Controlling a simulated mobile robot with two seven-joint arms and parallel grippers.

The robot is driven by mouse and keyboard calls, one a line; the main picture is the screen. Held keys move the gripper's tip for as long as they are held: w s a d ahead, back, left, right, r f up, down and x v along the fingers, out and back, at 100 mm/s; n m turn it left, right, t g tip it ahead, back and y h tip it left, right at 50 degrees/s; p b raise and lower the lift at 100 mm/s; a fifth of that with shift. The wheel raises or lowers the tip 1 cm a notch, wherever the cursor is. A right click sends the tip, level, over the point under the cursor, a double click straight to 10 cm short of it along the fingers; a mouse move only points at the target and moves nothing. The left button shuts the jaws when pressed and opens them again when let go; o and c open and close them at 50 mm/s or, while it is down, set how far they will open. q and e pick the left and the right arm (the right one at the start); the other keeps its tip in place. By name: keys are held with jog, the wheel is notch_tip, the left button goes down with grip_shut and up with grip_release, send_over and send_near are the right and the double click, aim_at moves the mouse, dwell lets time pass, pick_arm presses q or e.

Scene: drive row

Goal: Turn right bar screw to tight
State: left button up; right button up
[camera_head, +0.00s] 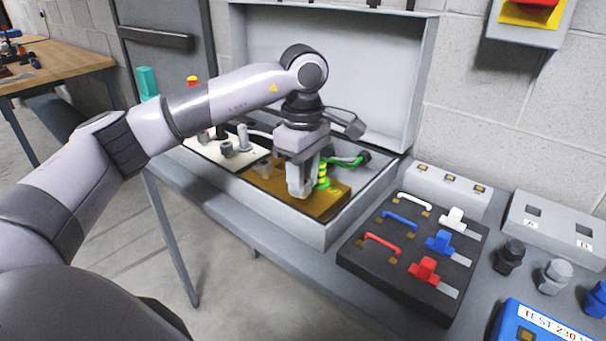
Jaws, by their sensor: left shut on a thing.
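The brass-coloured earth bar (322,207) lies in the open grey box on the bench. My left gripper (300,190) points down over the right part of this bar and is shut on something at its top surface. The right bar screw is hidden by the fingers, so its turn cannot be seen. A grey screw or clamp (262,166) shows at the bar's left part. A green-and-yellow striped wire (323,172) stands just right of the fingers, close to them. My right gripper is not in view.
The box's raised lid (375,80) stands behind my arm, and its front wall (300,226) is near the gripper. A black panel (400,285) with white, blue and red handles sits to the right. Knobs and a blue tester (550,325) stand beyond it.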

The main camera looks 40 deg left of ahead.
pick_arm(q)
jog(key=shift+m, duration=0.5)
jog(key=o, duration=1.1)
jog(key=shift+c, duration=0.2)
jog(key=shift+r, duration=0.1)
notch_tip(320, 180, up, 7)
jog(key=shift+r, duration=0.1)
